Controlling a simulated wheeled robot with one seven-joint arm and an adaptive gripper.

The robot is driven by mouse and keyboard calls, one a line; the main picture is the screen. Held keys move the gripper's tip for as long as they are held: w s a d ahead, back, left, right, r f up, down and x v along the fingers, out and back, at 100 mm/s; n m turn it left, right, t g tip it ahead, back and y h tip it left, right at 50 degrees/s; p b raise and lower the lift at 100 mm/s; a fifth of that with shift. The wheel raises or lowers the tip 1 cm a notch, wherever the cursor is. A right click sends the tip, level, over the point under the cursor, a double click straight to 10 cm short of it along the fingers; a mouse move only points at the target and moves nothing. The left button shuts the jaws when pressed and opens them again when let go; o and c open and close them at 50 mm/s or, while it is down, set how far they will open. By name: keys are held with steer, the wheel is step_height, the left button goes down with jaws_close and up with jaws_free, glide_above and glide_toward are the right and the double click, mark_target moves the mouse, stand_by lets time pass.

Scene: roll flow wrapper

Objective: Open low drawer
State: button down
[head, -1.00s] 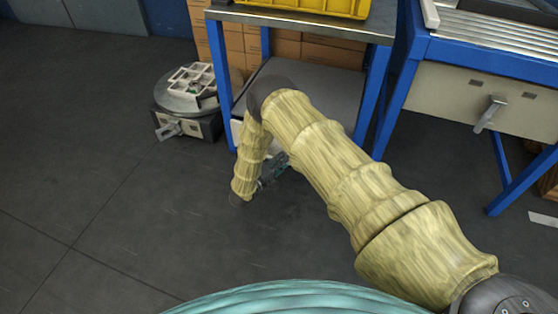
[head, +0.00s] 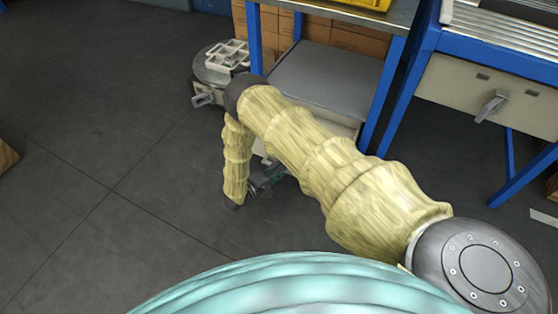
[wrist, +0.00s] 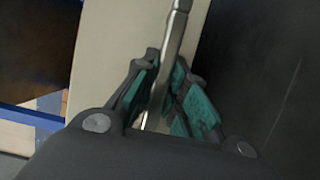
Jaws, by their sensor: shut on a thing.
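The low drawer is a pale beige box under the grey lower shelf (head: 325,82) of the blue-legged table. In the head view its pale side (head: 322,119) shows just below the shelf, and my arm covers much of it. In the wrist view its beige front (wrist: 112,38) fills the upper middle, with a metal bar handle (wrist: 177,30) across it. My gripper (wrist: 165,85) is shut on this handle, with teal finger pads on either side of it. In the head view my gripper (head: 266,178) is low, near the floor. I cannot tell how far the drawer stands out.
A blue-framed machine (head: 440,60) with a handled beige drawer (head: 530,100) stands at right. A round grey unit (head: 215,68) sits on the floor at left. Brown boxes (head: 345,38) stand behind the table.

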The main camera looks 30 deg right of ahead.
steer(key=shift+a, duration=0.35)
steer(key=c, duration=1.4)
jaws_free()
steer(key=shift+s+d, duration=0.1)
steer(key=shift+c, duration=0.2)
steer(key=v, duration=1.2)
